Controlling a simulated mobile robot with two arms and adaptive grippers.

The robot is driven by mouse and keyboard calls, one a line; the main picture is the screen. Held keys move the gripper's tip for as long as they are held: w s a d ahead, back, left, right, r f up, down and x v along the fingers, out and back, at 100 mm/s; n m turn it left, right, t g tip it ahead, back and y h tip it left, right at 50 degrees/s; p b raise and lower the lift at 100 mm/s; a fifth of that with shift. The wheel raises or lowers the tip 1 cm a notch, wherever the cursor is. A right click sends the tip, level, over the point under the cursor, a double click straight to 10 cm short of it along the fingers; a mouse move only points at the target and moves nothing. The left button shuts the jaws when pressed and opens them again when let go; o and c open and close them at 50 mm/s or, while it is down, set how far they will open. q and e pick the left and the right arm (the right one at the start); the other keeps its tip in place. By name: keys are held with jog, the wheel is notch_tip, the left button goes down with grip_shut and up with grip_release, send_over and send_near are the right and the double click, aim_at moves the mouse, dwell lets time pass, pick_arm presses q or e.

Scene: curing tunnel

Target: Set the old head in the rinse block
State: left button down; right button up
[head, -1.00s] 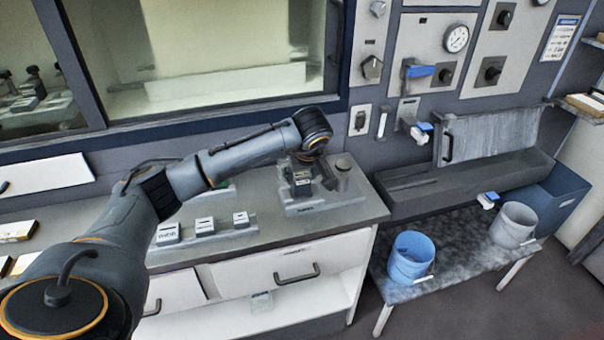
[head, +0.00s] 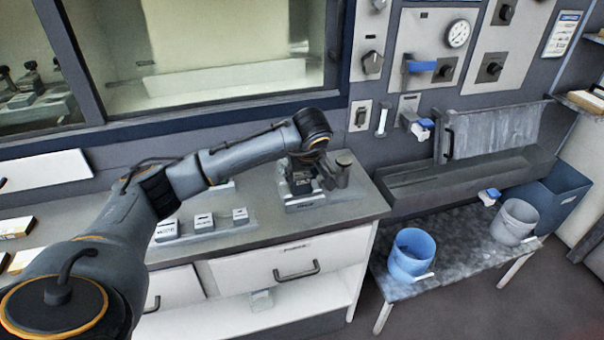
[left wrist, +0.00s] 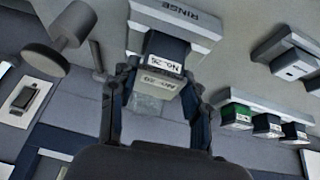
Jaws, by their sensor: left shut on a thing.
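The old head (left wrist: 163,70), a dark block with white labels, one reading "No." and a number, is between the two fingers of my left gripper (left wrist: 158,85) in the left wrist view. The grey rinse block (left wrist: 190,18), marked RINSE, is right at the head's far end; I cannot tell whether the head is fully seated. In the head view my left gripper (head: 318,174) is over the rinse block (head: 335,203) on the counter, with the head (head: 301,178) at its place there, partly hidden by the gripper. My right gripper is not in view.
A round-topped grey post (head: 344,170) stands just right of the gripper. Several small blocks (head: 203,222) sit in a row on the counter to the left. A trough (head: 460,180), a blue bucket (head: 411,257) and a grey bucket (head: 515,222) are to the right.

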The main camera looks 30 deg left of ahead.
pick_arm(q)
jog(key=shift+f, duration=0.35)
jog(key=c, duration=0.6)
grip_release()
jog(key=shift+o, duration=0.2)
jog(key=v, duration=1.2)
